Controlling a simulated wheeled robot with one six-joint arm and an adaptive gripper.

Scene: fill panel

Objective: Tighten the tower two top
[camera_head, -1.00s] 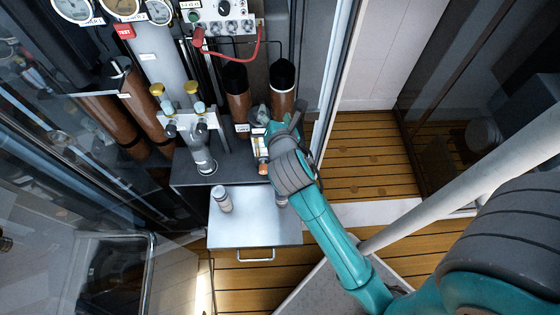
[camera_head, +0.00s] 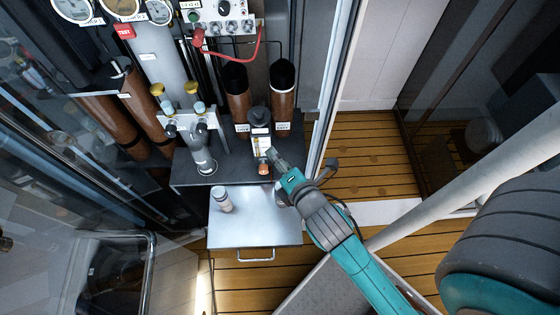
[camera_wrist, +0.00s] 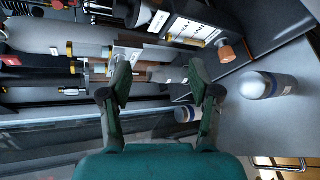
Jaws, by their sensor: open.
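Two brown cylindrical towers, the left one (camera_head: 238,105) and the right one (camera_head: 283,103), stand upright against the back panel in the head view, each with a dark round top and a small white label low down. I cannot tell which is tower two. A dark grey capped unit (camera_head: 260,118) stands in front, between them. My gripper (camera_wrist: 160,68) is open and empty in the wrist view. In the head view it is in front of and below the towers, apart from their tops, near the tray's right edge.
A silver tray (camera_head: 240,230) holds a white canister (camera_head: 222,199); a similar canister (camera_wrist: 265,85) shows in the wrist view. An orange knob (camera_head: 264,168) is close to my gripper. Valves (camera_head: 202,150) stand left. A glass door edge (camera_head: 328,105) is right of the towers.

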